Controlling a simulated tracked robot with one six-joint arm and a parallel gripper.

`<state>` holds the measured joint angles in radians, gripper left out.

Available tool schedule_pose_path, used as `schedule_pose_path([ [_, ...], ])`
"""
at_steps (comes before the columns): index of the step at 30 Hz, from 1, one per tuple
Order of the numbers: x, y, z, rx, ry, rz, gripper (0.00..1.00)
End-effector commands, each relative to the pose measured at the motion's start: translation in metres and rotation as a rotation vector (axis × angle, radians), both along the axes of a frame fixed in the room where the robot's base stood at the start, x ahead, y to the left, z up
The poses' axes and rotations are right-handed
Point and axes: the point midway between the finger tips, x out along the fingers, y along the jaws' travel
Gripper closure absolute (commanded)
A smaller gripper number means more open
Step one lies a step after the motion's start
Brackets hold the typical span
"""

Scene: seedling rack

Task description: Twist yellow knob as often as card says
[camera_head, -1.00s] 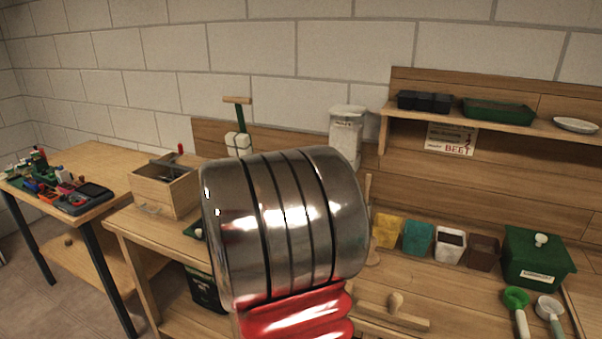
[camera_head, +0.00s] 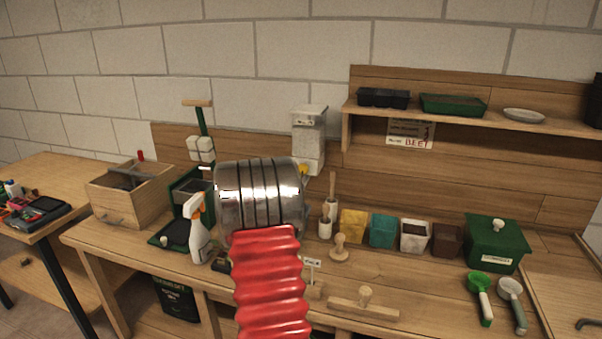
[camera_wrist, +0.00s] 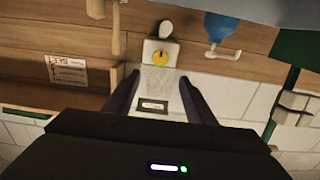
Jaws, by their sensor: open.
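The yellow knob (camera_head: 303,169) is on the lower front of the white dispenser (camera_head: 309,130) on the back wall, partly hidden by my metal wrist. In the wrist view, which looks upside down, the yellow knob (camera_wrist: 160,57) shows whole on the dispenser (camera_wrist: 158,79). My gripper (camera_wrist: 159,82) is open and empty, its two dark fingers apart on either side of the dispenser's image; the knob appears beyond the fingertips. The card (camera_head: 410,133) hangs under the shelf and reads "BEET"; its other print is too small to read surely. It also shows in the wrist view (camera_wrist: 67,70).
A spray bottle (camera_head: 198,230) and a wooden box (camera_head: 131,194) stand left of my arm. Pots, including a yellow one (camera_head: 352,225), stand right of the dispenser. A shelf (camera_head: 460,116) juts out at right. A wooden tool (camera_head: 364,305) lies at the bench front.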

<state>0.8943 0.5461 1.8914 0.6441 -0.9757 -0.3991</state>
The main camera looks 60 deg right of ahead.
Motion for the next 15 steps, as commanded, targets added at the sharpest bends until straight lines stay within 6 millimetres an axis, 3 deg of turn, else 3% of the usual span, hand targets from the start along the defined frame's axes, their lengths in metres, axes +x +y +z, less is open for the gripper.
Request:
schedule_pose_path([
  [8, 0.002, -0.009, -0.001, 0.002, 0.000, 0.001, 0.50],
  [15, 0.006, -0.038, -0.001, 0.001, 0.001, 0.001, 0.50],
])
